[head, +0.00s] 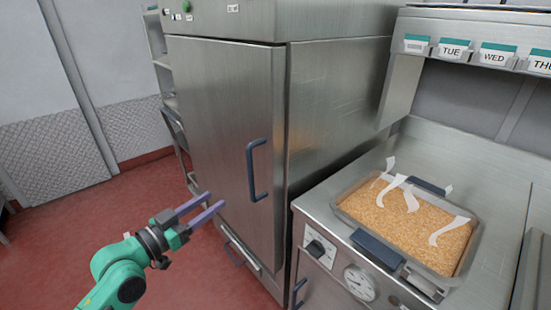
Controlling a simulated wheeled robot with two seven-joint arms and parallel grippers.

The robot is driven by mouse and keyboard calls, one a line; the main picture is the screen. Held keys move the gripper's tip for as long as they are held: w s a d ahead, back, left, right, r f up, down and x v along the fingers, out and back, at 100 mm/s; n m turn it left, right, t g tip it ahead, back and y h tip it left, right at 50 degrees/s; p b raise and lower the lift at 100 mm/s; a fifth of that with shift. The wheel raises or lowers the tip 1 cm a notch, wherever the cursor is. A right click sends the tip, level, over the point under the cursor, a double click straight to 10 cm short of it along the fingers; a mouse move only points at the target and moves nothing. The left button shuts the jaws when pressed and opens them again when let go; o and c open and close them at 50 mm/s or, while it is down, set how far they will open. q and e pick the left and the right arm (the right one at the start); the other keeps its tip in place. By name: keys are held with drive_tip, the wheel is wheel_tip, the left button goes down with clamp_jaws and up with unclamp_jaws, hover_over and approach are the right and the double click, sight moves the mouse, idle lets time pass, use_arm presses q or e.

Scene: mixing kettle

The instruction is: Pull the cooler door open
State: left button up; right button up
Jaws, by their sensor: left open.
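The cooler is a tall stainless steel cabinet, and its door (222,130) looks shut. A dark blue vertical handle (252,170) sits near the door's right edge. My left gripper (216,204) is open, with two purple-grey fingers pointing right toward the door. It is to the left of the handle and a little lower in the picture, apart from it, with nothing between the fingers. My right gripper is not in view.
To the right, a steel counter (513,185) holds a pan of orange-brown grains (410,222) with pale strips on it. A shelf rack (170,100) stands behind the cooler's left side. Red floor (60,250) is open at left.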

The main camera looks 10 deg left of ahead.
sight(249, 174)
use_arm(q)
drive_tip(key=p+x, duration=0.1)
drive_tip(key=x, duration=0.3)
drive_tip(key=d+r+p+x, duration=0.1)
drive_tip(key=p+x, duration=0.1)
drive_tip(key=x, duration=0.2)
drive_tip(key=r+p+x, duration=0.1)
drive_tip(key=x, duration=0.3)
drive_tip(key=shift+s+d+r, duration=0.2)
drive_tip(key=shift+s+d, duration=0.05)
drive_tip(key=shift+d, duration=0.15)
drive_tip(key=shift+w+d, duration=0.15)
drive_tip(key=shift+w, duration=0.1)
drive_tip(key=shift+w+f, duration=0.1)
drive_tip(key=shift+f, duration=0.1)
clamp_jaws()
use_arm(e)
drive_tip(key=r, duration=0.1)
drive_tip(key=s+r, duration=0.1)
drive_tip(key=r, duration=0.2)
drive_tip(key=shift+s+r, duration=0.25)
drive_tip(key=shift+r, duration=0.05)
